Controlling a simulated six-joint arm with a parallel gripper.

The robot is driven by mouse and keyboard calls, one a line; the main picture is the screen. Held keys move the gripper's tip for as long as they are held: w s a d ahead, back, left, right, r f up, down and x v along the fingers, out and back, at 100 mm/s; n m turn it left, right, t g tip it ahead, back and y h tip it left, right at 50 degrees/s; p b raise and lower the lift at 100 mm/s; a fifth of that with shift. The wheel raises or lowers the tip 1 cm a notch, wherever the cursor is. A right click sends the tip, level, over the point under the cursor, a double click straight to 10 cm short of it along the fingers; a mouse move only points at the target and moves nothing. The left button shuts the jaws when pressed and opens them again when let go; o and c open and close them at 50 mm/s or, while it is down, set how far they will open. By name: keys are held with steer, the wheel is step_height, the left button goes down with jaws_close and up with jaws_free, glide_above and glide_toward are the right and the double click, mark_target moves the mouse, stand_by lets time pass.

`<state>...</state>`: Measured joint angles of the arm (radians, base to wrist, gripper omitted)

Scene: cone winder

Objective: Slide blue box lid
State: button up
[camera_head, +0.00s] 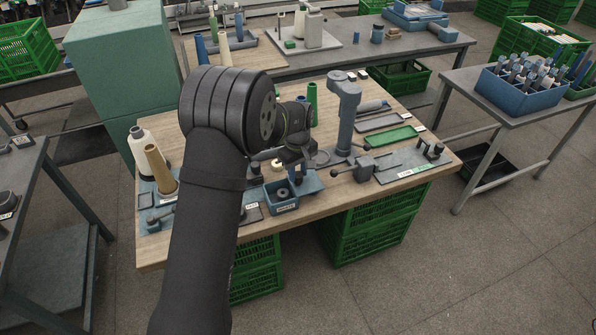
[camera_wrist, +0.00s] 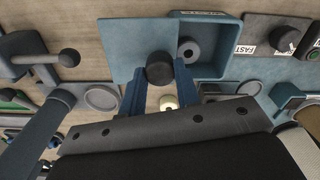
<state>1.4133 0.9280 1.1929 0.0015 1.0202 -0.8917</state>
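The blue box (camera_head: 284,208) stands near the front edge of the wooden table, with a label on its front. Its flat blue lid (camera_wrist: 130,35) is shifted to one side, to the right of the box in the head view. Part of the box (camera_wrist: 226,45) is uncovered, and a grey ring (camera_wrist: 188,50) shows inside. A dark round knob (camera_wrist: 160,68) stands on the lid. My gripper (camera_wrist: 160,75) has a blue finger on each side of the knob, and both fingertips appear to touch it. In the head view, my arm and wrist partly hide the gripper area.
A grey post (camera_head: 345,115) and a clamp-like fixture (camera_head: 365,168) stand right of the box. Cones (camera_head: 158,167) stand on the left. A label reading FAST (camera_wrist: 245,49) lies beside the box. A cream round piece (camera_wrist: 168,102) shows between my fingers.

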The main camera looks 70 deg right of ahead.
jaws_close()
steer(key=w+a, duration=0.6)
steer(key=shift+w+a, duration=0.2)
steer(key=o, duration=0.6)
jaws_free()
steer(key=shift+c, duration=0.2)
steer(key=shift+o, duration=0.5)
steer(key=shift+r, duration=0.1)
step_height(320, 180, up, 17)
